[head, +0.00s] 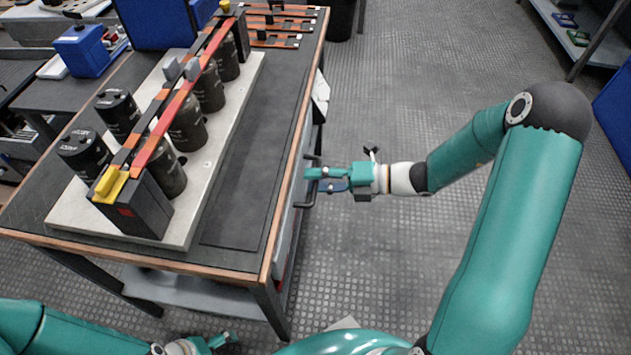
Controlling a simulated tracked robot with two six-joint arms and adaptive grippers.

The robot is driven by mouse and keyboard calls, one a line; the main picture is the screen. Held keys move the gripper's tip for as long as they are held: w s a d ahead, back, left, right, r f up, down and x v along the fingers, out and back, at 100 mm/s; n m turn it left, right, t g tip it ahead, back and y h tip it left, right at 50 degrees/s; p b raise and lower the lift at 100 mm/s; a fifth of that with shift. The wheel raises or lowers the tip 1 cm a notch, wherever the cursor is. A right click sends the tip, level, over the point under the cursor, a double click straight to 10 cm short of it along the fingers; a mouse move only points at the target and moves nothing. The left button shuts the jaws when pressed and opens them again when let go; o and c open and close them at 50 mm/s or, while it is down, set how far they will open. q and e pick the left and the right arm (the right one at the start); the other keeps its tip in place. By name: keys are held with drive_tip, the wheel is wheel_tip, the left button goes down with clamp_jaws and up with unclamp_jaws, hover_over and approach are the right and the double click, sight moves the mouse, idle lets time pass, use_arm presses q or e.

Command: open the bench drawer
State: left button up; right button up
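The bench (262,150) fills the left of the head view. Its drawer front (288,222) is a pale grey panel on the bench's right side, under the top, and looks closed. A dark bar handle (306,203) sticks out from it. My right gripper (318,180) reaches in from the right with its fingertips at the handle. A small gap shows between its two fingers, but whether they grip the bar cannot be made out. My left gripper (224,341) is low at the bottom edge, away from the drawer, and its fingers are too small to read.
On the bench top, a pale board (205,190) carries several dark capacitors (188,125) joined by orange-red bars. A dark mat strip lies along the right side of the top. The grey floor (400,70) right of the bench is clear. A shelf (590,45) stands at top right.

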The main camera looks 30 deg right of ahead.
drive_tip(key=shift+w+a+f, duration=0.1)
drive_tip(key=shift+w+a, duration=0.05)
drive_tip(key=shift+a, duration=0.1)
clamp_jaws()
idle(0.4)
